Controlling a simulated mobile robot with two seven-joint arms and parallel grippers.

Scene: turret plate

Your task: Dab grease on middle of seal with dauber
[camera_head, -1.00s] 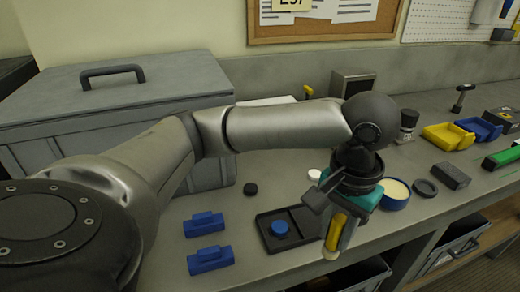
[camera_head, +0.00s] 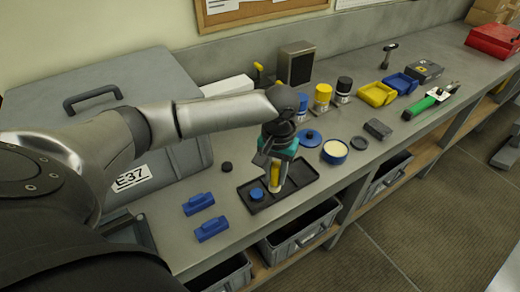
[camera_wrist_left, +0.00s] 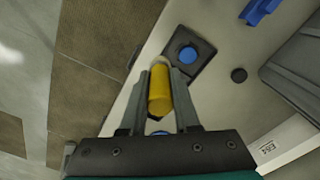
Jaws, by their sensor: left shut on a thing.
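My left gripper (camera_head: 272,178) is shut on the yellow-handled dauber (camera_wrist_left: 160,92), which points down. In the head view the dauber appears over the middle of the black two-part tray (camera_head: 300,181), just right of a blue round piece (camera_head: 257,194) in its left compartment. The blue piece also shows in the left wrist view (camera_wrist_left: 187,54), beyond the fingers. An open blue tin of cream-coloured grease (camera_head: 335,152) stands right of the gripper. I cannot tell which piece is the seal. My right gripper is not in view.
Two blue blocks (camera_head: 198,204) and a small black disc (camera_head: 227,167) lie left of the tray. A blue lid (camera_head: 308,138), a dark ring (camera_head: 358,143) and several bottles stand behind and right. A large grey case (camera_head: 105,110) fills the left.

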